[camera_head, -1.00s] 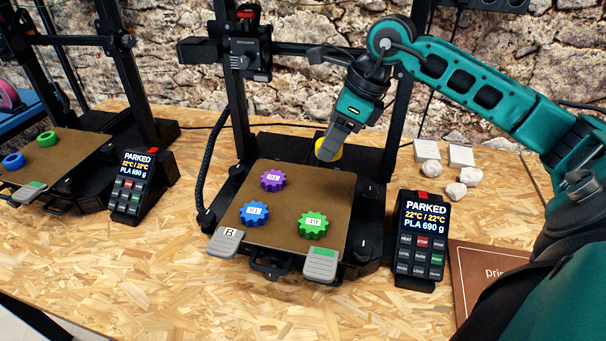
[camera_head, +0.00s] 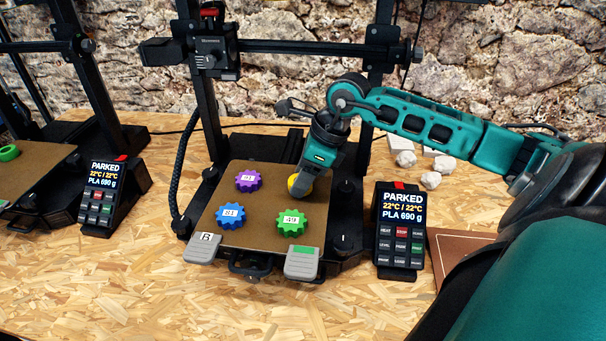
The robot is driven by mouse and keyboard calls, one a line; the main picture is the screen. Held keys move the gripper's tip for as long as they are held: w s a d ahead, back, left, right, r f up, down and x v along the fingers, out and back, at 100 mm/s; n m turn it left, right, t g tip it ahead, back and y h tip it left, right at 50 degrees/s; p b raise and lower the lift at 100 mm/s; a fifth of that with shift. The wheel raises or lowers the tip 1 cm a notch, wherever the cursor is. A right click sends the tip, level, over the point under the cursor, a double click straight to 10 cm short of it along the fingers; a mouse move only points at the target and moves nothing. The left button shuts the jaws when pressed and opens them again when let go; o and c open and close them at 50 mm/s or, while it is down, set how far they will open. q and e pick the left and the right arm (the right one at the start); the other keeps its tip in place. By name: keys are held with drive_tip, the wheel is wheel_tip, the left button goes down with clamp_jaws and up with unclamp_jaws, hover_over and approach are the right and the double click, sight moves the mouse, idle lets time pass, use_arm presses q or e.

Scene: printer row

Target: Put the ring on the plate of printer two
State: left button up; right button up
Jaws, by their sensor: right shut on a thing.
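A yellow ring (camera_head: 295,188) is at the fingertips of my right gripper (camera_head: 299,189), which is shut on it and hides part of it. The ring is over the right rear part of the brown plate (camera_head: 245,242) of the middle printer (camera_head: 196,130). I cannot tell whether it touches the plate. A purple gear (camera_head: 248,181), a blue gear (camera_head: 231,216) and a green gear (camera_head: 292,222) with small labels lie on that plate. My left gripper is not in view.
A grey clip marked B (camera_head: 203,248) and a grey-green clip (camera_head: 302,263) sit at the plate's front corners. A control panel reading PARKED (camera_head: 400,229) stands to the right. Another printer with a green ring (camera_head: 9,153) is at left. White lumps (camera_head: 430,180) lie behind right.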

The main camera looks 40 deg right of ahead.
drive_tip(key=shift+f, duration=0.15)
drive_tip(key=o, duration=1)
drive_tip(key=v, duration=1.2)
